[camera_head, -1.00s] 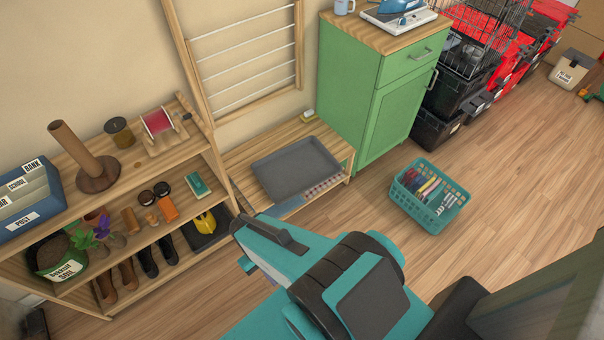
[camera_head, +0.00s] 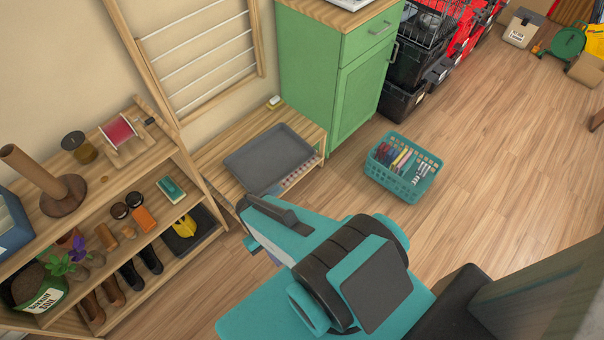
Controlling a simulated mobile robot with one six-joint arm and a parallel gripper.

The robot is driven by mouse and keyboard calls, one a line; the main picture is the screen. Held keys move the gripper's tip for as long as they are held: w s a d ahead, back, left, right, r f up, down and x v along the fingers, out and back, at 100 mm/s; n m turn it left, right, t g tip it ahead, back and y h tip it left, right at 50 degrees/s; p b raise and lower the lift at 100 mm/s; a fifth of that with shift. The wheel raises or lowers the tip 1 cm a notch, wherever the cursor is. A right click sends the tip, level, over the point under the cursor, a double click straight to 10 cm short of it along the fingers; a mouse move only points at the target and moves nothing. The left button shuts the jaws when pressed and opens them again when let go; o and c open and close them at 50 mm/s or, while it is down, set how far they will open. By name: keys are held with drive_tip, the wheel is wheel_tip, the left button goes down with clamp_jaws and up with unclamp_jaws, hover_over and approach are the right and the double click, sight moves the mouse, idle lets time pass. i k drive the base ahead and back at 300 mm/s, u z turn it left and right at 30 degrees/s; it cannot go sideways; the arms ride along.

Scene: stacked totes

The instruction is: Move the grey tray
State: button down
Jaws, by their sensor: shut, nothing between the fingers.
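The grey tray (camera_head: 268,158) lies flat on a low wooden bench (camera_head: 218,158) between the shelf unit and the green cabinet. It looks empty. Part of my teal and black arm reaches up from the bottom of the view, its far end just in front of the bench and below the tray. The arm overlaps the bench's near edge in the picture. Nothing is seen touching the tray.
A teal basket (camera_head: 412,190) of bright items stands on the floor right of the bench. A green cabinet (camera_head: 340,75) stands behind it. A loaded wooden shelf unit (camera_head: 150,185) is at left. A small yellow-and-white item (camera_head: 273,102) sits at the bench's back.

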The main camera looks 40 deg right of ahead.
sight(263, 162)
drive_tip(key=z, duration=0.3)
drive_tip(key=k, duration=1.3)
drive_tip(key=u, duration=0.6)
drive_tip(key=i, duration=1)
drive_tip(key=u, duration=0.05)
